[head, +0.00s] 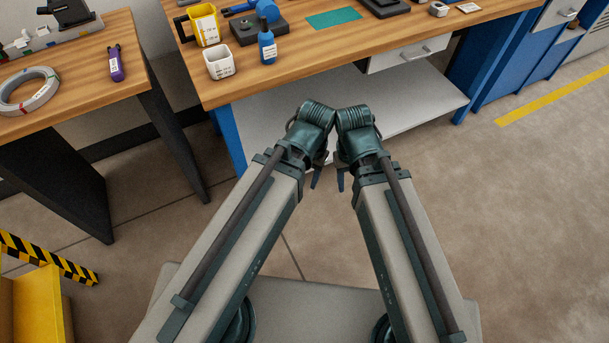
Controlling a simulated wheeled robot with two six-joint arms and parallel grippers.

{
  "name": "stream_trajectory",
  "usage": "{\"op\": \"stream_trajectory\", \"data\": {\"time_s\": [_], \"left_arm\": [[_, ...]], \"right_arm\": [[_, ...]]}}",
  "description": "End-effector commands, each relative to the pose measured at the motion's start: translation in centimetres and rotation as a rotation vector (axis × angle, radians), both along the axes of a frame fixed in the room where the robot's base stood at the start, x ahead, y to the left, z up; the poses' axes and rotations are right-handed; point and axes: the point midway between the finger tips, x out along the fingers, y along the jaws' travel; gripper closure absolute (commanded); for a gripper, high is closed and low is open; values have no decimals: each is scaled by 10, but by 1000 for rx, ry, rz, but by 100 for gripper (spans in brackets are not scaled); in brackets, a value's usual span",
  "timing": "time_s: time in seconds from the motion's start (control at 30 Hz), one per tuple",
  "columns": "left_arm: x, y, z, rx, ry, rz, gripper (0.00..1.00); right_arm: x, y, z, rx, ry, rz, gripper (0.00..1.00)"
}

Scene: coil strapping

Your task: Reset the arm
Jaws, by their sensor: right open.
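Both of my arms reach forward side by side above the floor, with their wrists close together in the middle of the head view. My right gripper (341,180) points down beneath its wrist, largely hidden by the arm; it is open and no object shows in it. My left gripper (316,178) hangs just left of it, mostly hidden behind its own wrist, so its jaw state is unclear. Both grippers are over the floor in front of the large workbench (290,75), apart from the items on its top.
A smaller table (130,85) at the left carries a strapping coil (28,92) and a purple-handled tool (116,64). The workbench holds a yellow bin (204,25), a white cup (219,63) and a blue bottle (267,47). A striped yellow barrier (50,258) stands lower left. Floor at right is clear.

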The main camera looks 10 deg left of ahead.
Motion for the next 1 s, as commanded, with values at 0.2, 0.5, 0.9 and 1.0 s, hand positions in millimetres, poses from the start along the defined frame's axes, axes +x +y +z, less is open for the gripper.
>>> {"op": "stream_trajectory", "data": {"time_s": [0.2, 0.5, 0.9, 1.0], "left_arm": [[-1, 1, 0, 8, 3, -9, 47], [0, 1, 23, 7, 3, -7, 47], [0, 1, 121, 6, 2, -5, 47], [0, 1, 128, 6, 2, -5, 47]], "right_arm": [[0, 0, 0, 0, 0, 0, 50], [0, 0, 23, 0, 0, 0, 50], [0, 0, 121, 0, 0, -1, 50], [0, 0, 128, 0, 0, -1, 50]]}}
